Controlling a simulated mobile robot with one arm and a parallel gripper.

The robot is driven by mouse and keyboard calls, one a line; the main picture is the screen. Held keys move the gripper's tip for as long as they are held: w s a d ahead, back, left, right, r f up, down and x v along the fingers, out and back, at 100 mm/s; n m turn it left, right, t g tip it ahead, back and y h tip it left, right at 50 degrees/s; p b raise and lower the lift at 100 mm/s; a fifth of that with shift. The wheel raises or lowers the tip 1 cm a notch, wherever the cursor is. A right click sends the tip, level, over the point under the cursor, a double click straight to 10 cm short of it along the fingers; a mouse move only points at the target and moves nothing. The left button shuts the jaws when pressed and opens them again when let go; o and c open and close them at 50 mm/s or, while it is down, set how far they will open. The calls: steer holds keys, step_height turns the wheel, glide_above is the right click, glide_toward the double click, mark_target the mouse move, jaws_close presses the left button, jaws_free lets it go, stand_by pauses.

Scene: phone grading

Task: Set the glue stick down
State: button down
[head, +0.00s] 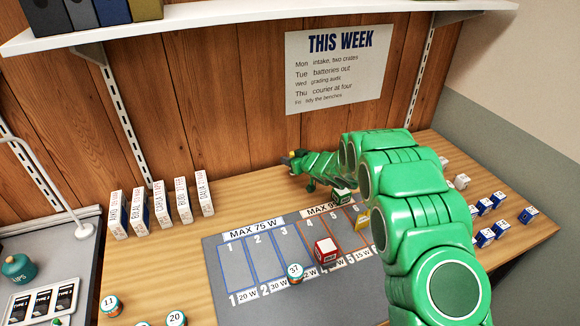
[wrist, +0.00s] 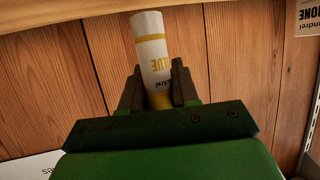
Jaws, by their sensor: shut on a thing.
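My gripper (wrist: 157,88) is shut on the glue stick (wrist: 152,45), a white tube with yellow bands and "GLUE" lettering. The tube sticks out beyond the fingertips in the wrist view, with wood panelling behind it. In the head view, my gripper (head: 292,160) is at the far side of the bench, near the wooden back wall, pointing left. A small yellowish end at its fingers seems to be the glue stick. I cannot tell how high it is above the bench.
A grey mat (head: 225,265) with numbered slots lies in front, holding a red block (head: 326,251) and a round tub (head: 295,272). Several upright boxes (head: 162,205) stand at the left. Blue-and-white blocks (head: 485,237) are at the right. Wood between boxes and gripper is clear.

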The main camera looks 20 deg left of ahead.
steer(key=shift+w+a+f, duration=0.1)
steer(key=shift+w+f, duration=0.05)
steer(key=shift+f, duration=1.6)
steer(key=shift+f, duration=0.1)
steer(key=c, duration=0.8)
jaws_free()
steer(key=shift+c, duration=0.2)
steer(key=shift+d+r, duration=0.3)
steer(key=v, duration=1.1)
steer(key=shift+s, duration=0.3)
